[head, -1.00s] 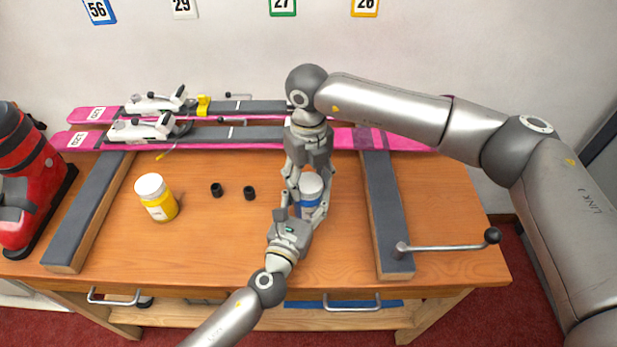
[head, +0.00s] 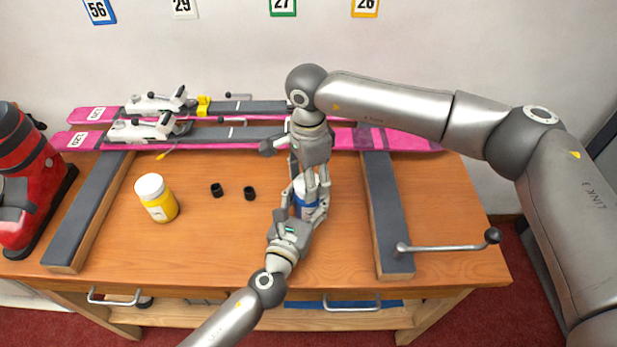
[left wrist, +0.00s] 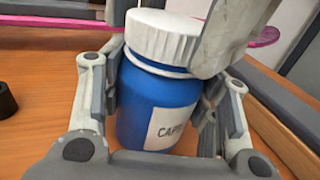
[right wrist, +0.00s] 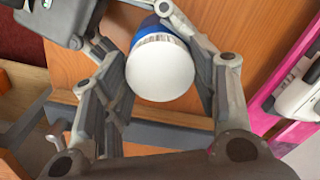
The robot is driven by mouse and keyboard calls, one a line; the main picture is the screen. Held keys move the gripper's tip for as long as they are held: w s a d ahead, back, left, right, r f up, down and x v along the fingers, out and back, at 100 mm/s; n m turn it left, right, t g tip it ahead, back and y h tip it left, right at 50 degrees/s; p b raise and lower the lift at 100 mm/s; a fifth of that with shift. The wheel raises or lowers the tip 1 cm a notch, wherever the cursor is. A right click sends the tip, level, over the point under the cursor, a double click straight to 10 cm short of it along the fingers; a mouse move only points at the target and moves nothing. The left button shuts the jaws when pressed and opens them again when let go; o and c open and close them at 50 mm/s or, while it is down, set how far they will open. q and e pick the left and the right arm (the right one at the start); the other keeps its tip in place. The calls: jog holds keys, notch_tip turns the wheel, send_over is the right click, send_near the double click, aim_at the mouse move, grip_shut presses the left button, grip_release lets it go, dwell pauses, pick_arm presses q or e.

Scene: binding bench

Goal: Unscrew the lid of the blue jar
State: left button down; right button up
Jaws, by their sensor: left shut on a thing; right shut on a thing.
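The blue jar (left wrist: 160,105) stands upright on the bench with its white ribbed lid (left wrist: 165,38) on it; part of its label shows. In the head view the blue jar (head: 306,211) is largely hidden between my grippers. My left gripper (head: 304,207) is shut on the jar's body from the front. My right gripper (head: 312,182) comes down from above and is shut on the lid. In the right wrist view the lid's flat top (right wrist: 160,68) sits between the fingers.
A yellow jar (head: 160,206) with a white lid and two small black caps (head: 233,191) stand left of the jar. Pink skis (head: 260,134) lie behind, and a red boot (head: 25,180) is at far left. A crank handle (head: 450,247) sticks out at right.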

jog(key=n, duration=1.2)
jog(key=shift+n, duration=0.4)
jog(key=shift+r, duration=0.2)
jog(key=shift+r, duration=0.95)
jog(key=shift+r, duration=2)
pick_arm(q)
jog(key=shift+c, duration=2.2)
grip_release()
